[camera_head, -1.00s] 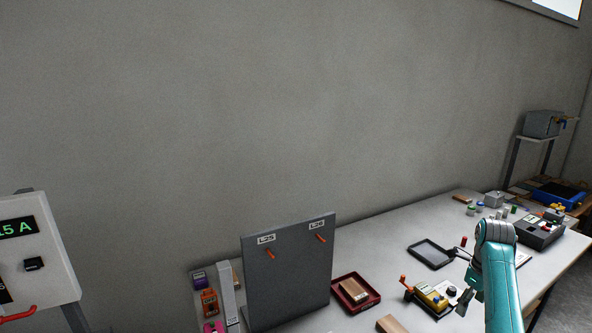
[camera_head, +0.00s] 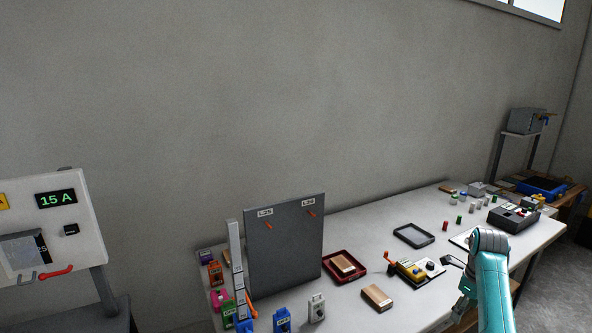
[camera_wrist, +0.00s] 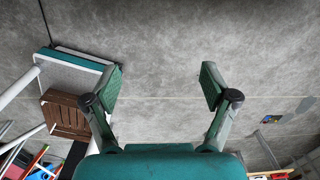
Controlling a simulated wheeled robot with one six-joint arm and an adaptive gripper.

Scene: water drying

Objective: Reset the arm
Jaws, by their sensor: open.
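My gripper (camera_wrist: 158,88) shows in the wrist view with its two green-padded fingers spread wide apart. It is open and nothing is between the fingers. Beyond it is bare grey floor. In the head view my teal arm rises at the lower right, in front of the white workbench's right part. The gripper itself cannot be made out there.
The long white workbench (camera_head: 400,297) holds a grey panel (camera_head: 284,245) with two orange pegs, a dark red tray (camera_head: 331,272), a wooden block (camera_head: 377,297) and a yellow device (camera_head: 411,271).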

